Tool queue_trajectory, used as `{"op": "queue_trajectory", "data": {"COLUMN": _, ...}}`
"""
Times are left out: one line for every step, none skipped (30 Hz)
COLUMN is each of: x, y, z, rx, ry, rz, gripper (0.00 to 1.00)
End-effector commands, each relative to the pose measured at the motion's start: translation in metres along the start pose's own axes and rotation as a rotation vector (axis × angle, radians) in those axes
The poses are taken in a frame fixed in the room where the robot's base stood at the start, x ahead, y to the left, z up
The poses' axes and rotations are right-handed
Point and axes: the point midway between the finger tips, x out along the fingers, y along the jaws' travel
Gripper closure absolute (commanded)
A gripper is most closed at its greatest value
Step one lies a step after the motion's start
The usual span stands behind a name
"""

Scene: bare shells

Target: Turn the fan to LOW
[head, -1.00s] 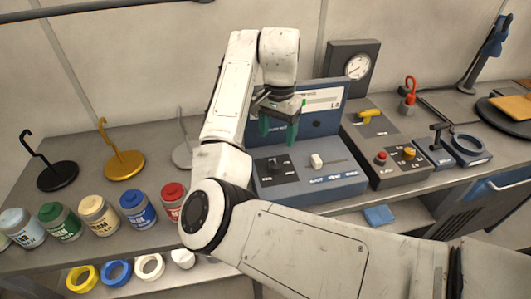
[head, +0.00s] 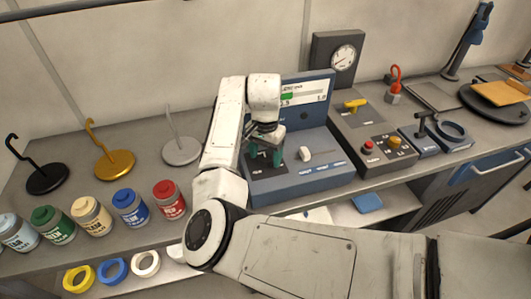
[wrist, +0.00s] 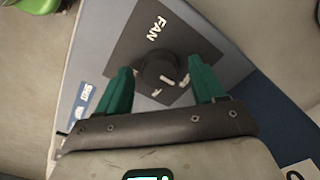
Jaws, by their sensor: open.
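The fan knob (wrist: 160,70) is a round black dial on a dark plate (wrist: 130,48) marked FAN, set in the blue-grey control box (head: 305,180). The wrist view shows a small light mark on the knob and small labels around its lower side, too blurred to read. My gripper (wrist: 163,82) is open, with green fingers on either side of the knob. I cannot tell whether they touch it. In the head view my gripper (head: 264,158) is low over the left part of the box and hides the knob.
A white slider (head: 304,153) stands on the same box, right of my gripper. A display panel (head: 305,98) rises behind. Further right is a box with a red button (head: 367,147) and a yellow knob (head: 394,142). Several jars, including a red one (head: 169,198), stand left.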

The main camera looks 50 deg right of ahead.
Motion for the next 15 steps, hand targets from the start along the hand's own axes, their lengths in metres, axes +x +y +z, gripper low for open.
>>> {"op": "queue_trajectory", "data": {"x": 0.0, "y": 0.0, "z": 0.0, "rx": 0.0, "ry": 0.0, "rz": 0.0, "gripper": 0.31}}
{"op": "queue_trajectory", "data": {"x": 0.0, "y": 0.0001, "z": 0.0, "rx": 0.0, "ry": 0.0, "rz": 0.0, "gripper": 0.31}}
{"op": "queue_trajectory", "data": {"x": -0.0001, "y": 0.0001, "z": 0.0, "rx": 0.0, "ry": 0.0, "rz": 0.0, "gripper": 0.33}}
{"op": "queue_trajectory", "data": {"x": -0.0001, "y": 0.0001, "z": 0.0, "rx": 0.0, "ry": 0.0, "rz": 0.0, "gripper": 0.36}}
{"op": "queue_trajectory", "data": {"x": -0.0001, "y": 0.0001, "z": -0.0001, "rx": 0.0, "ry": 0.0, "rz": 0.0, "gripper": 0.39}}
{"op": "queue_trajectory", "data": {"x": -0.0002, "y": 0.0001, "z": 0.0, "rx": 0.0, "ry": 0.0, "rz": 0.0, "gripper": 0.43}}
{"op": "queue_trajectory", "data": {"x": -0.0002, "y": 0.0001, "z": -0.0001, "rx": 0.0, "ry": 0.0, "rz": 0.0, "gripper": 0.46}}
{"op": "queue_trajectory", "data": {"x": -0.0002, "y": 0.0001, "z": -0.0001, "rx": 0.0, "ry": 0.0, "rz": 0.0, "gripper": 0.49}}
{"op": "queue_trajectory", "data": {"x": -0.0003, "y": 0.0001, "z": -0.0001, "rx": 0.0, "ry": 0.0, "rz": 0.0, "gripper": 0.53}}
{"op": "queue_trajectory", "data": {"x": -0.0003, "y": 0.0001, "z": -0.0001, "rx": 0.0, "ry": 0.0, "rz": 0.0, "gripper": 0.55}}
{"op": "queue_trajectory", "data": {"x": -0.0003, "y": 0.0001, "z": -0.0001, "rx": 0.0, "ry": 0.0, "rz": 0.0, "gripper": 0.58}}
{"op": "queue_trajectory", "data": {"x": -0.0003, "y": 0.0001, "z": -0.0001, "rx": 0.0, "ry": 0.0, "rz": 0.0, "gripper": 0.62}}
{"op": "queue_trajectory", "data": {"x": -0.0004, "y": 0.0001, "z": -0.0001, "rx": 0.0, "ry": 0.0, "rz": 0.0, "gripper": 0.65}}
{"op": "queue_trajectory", "data": {"x": -0.0004, "y": 0.0001, "z": -0.0001, "rx": 0.0, "ry": 0.0, "rz": 0.0, "gripper": 0.68}}
{"op": "queue_trajectory", "data": {"x": -0.0004, "y": 0.0002, "z": -0.0001, "rx": 0.0, "ry": 0.0, "rz": 0.0, "gripper": 0.72}}
